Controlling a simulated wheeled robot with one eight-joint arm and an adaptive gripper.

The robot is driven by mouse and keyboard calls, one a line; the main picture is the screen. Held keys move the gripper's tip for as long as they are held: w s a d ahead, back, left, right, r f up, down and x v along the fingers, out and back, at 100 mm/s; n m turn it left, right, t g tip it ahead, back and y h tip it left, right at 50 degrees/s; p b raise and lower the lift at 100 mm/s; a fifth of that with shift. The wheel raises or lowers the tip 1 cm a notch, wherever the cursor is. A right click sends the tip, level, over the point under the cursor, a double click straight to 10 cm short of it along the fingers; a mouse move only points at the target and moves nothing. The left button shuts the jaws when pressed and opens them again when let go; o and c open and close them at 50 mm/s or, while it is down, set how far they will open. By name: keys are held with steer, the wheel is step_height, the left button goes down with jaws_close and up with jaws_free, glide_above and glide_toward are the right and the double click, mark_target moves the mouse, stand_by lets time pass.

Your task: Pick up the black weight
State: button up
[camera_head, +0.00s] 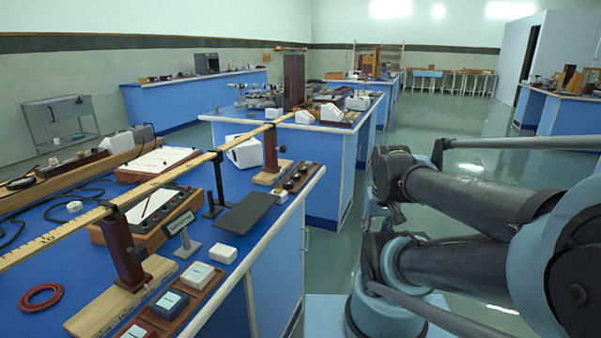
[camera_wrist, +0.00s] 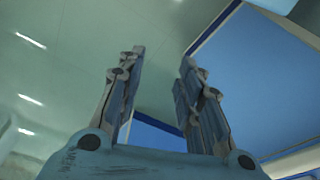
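Several small dark round pieces stand in a wooden holder (camera_head: 297,179) near the right edge of the near blue bench (camera_head: 268,238) in the head view. They look like black weights, but they are too small to tell for certain. My gripper (camera_wrist: 163,68) shows in the wrist view with its two fingers apart and nothing between them. It faces the floor and the blue side of a bench, and no weight shows there. In the head view my arm is at the right, over the aisle and away from the bench top; the gripper cannot be made out.
A long wooden ruler beam (camera_head: 155,182) runs above the near bench on posts. A dark flat plate (camera_head: 241,212), a white block (camera_head: 222,253) and a red cable ring (camera_head: 41,297) lie on this bench. More blue benches stand behind. The green floor (camera_head: 450,128) is clear in the aisle.

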steer(key=shift+o, duration=0.9)
steer(key=shift+s+r, duration=0.2)
steer(key=w+a+r+n+g, duration=0.1)
steer(key=w+a+r+n, duration=0.3)
steer(key=w+a+r, duration=0.55)
steer(key=w+a+r+n+g, duration=0.1)
steer(key=w+a+r+n, duration=0.3)
steer(key=w+r, duration=0.9)
steer(key=n, duration=0.4)
glide_above(302, 167)
steer(key=f, duration=0.9)
steer(key=shift+s+a+f, duration=0.1)
steer(key=shift+a+f, duration=0.1)
steer(key=shift+a, duration=0.1)
steer(key=shift+d+f, duration=0.15)
steer(key=shift+f, duration=1.2)
steer(key=shift+d+f, duration=0.15)
steer(key=shift+f, duration=1.2)
